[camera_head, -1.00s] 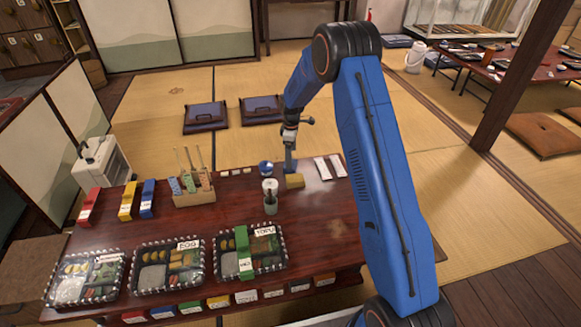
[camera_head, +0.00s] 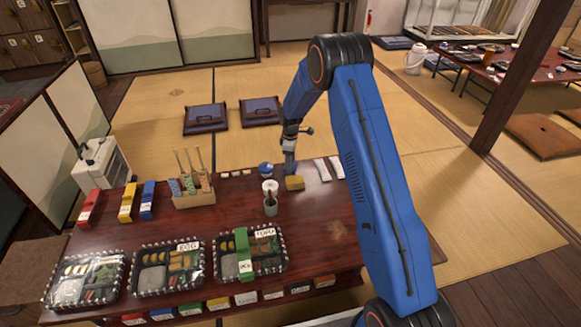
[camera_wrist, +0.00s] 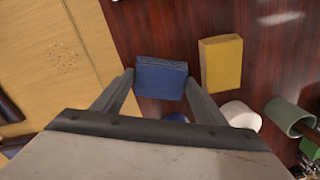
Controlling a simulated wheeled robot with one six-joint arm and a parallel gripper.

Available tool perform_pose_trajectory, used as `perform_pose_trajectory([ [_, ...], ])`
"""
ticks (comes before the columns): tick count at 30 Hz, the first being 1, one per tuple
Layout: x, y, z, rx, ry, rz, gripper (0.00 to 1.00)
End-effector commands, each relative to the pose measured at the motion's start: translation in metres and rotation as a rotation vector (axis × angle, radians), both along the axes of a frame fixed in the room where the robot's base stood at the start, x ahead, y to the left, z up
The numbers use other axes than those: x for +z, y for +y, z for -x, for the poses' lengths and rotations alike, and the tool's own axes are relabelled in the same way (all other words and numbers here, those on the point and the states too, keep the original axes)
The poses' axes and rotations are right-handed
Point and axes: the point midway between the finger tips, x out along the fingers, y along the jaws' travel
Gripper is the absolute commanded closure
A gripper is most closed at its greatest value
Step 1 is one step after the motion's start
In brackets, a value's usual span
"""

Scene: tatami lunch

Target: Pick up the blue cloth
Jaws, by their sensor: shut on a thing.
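The blue cloth (camera_wrist: 161,80) is a small folded rectangle, seen in the wrist view between the two fingers of my gripper (camera_wrist: 158,86). The fingers press on its left and right edges. Dark red tabletop shows beyond it, and I cannot tell whether it rests on the table or hangs just above. In the head view my gripper (camera_head: 289,166) points down at the far edge of the low table (camera_head: 314,229). The cloth is not clearly visible there.
A yellow folded cloth (camera_wrist: 221,63) lies just right of the blue one, also in the head view (camera_head: 294,183). A green cup (camera_wrist: 290,118) and white round things stand close by. White packets (camera_head: 329,169) lie right, a utensil holder (camera_head: 194,197) left, bento boxes (camera_head: 168,267) in front.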

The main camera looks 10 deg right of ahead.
Motion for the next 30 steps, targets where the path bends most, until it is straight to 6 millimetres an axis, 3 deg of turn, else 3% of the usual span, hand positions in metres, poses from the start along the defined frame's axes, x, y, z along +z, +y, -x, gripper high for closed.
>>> perform_pose_trajectory([
  [5,0.01,0.0,-0.001,0.0,-0.002,0.0,0.59],
  [18,0.083,0.0,0.0,0.0,-0.002,0.0,0.59],
  [24,0.099,0.0,0.0,0.0,-0.001,-0.001,0.59],
  [30,0.101,0.0,0.0,0.0,0.0,0.0,0.59],
])
